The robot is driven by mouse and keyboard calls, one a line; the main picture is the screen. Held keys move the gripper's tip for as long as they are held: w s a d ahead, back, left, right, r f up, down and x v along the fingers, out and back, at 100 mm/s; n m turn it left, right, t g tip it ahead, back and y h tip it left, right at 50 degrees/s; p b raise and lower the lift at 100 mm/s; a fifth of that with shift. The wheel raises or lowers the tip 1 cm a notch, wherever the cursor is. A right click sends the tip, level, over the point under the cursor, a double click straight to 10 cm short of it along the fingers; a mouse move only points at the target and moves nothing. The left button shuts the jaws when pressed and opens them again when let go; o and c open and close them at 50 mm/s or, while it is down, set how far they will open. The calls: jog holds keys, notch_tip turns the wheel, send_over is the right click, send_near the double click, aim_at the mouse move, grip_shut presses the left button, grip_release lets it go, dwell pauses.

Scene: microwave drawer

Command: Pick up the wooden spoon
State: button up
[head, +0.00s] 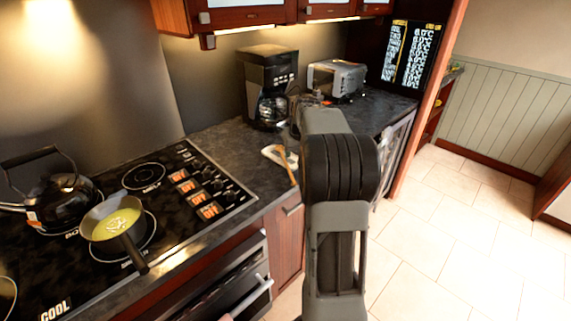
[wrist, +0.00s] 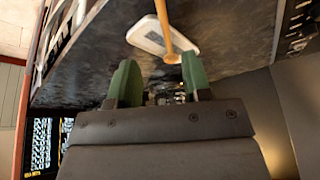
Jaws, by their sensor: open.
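The wooden spoon (head: 288,164) lies on the dark counter across a white spoon rest, its handle pointing toward the counter's front edge. In the head view my arm hides part of the area to its right. In the wrist view the spoon (wrist: 165,28) runs down from the top edge over the white rest (wrist: 143,37). My gripper (wrist: 158,75) is open, with two green fingers apart and nothing seen between them but counter and distant items. The spoon's lower end appears just beyond the gap between the fingertips. The gripper's fingers are hidden behind my arm in the head view.
A black coffee maker (head: 268,85) and a silver toaster (head: 337,78) stand at the back of the counter. Left is a stove (head: 165,205) with a black kettle (head: 62,200) and a pan (head: 112,224) of yellow-green food. Upper cabinets (head: 245,15) hang above.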

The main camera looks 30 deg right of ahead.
send_over(289, 169)
jog(key=s, duration=0.2)
jog(key=f, duration=0.6)
jog(key=shift+s+a+p, duration=0.1)
jog(key=shift+s+p, duration=0.1)
jog(key=shift+p, duration=0.1)
jog(key=shift+a+p+x, duration=0.15)
jog(key=shift+p+x, duration=0.2)
jog(key=shift+x, duration=1)
jog(key=shift+a+p+x, duration=0.15)
jog(key=shift+p+x, duration=0.2)
jog(key=shift+x, duration=1)
jog(key=shift+c, duration=0.3)
grip_shut()
